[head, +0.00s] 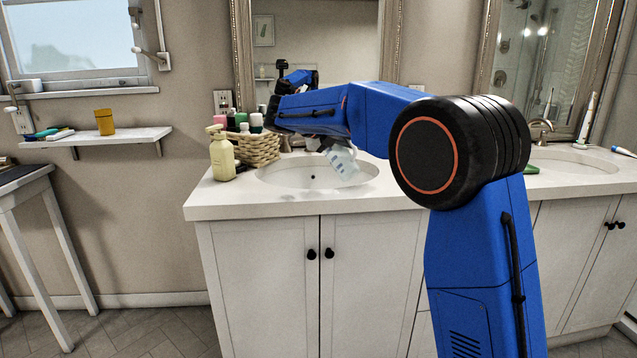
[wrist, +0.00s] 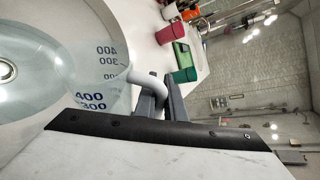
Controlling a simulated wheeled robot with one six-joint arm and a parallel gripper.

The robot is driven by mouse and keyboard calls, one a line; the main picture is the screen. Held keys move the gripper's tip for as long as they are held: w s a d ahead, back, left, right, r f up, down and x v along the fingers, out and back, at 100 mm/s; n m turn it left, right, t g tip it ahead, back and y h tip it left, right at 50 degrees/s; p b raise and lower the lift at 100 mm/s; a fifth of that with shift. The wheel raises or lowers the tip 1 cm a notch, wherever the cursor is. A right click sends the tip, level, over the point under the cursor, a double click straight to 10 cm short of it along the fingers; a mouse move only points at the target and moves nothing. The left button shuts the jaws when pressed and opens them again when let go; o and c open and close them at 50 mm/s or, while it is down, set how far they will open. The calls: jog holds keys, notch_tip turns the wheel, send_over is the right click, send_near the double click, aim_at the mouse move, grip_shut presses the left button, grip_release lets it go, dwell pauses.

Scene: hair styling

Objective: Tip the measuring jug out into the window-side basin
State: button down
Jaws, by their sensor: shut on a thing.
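The measuring jug (head: 343,164) is clear with blue markings. In the head view it hangs tilted over the window-side basin (head: 272,174), the left of two. My gripper (head: 322,146) is at the jug's upper left. In the wrist view my gripper (wrist: 153,94) is shut on the white handle of the jug (wrist: 95,78), whose blue 300 and 400 marks show. The basin's drain (wrist: 7,70) shows at the left edge there. I cannot tell whether liquid is in the jug or running out.
A wicker basket (head: 254,150) with bottles and a cream pump bottle (head: 221,157) stand left of the basin. The second basin (head: 568,166) is at the right. A mirror (head: 345,40) is behind my arm.

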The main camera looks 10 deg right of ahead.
jog(key=shift+s+d+f+m+t+y, duration=0.45)
jog(key=shift+s+d+f+m+t, duration=0.25)
jog(key=shift+s+m, duration=0.35)
jog(key=shift+s+d+f+m+t+y, duration=0.45)
jog(key=shift+s+m+t, duration=0.45)
jog(key=shift+m, duration=0.3)
jog(key=shift+s+d+f+m+t+y, duration=0.5)
jog(key=shift+s+d+m+t, duration=0.2)
jog(key=shift+s+m, duration=0.35)
jog(key=shift+w+r, duration=0.1)
jog(key=shift+r, duration=0.05)
notch_tip(320, 180, up, 4)
jog(key=shift+f, duration=0.1)
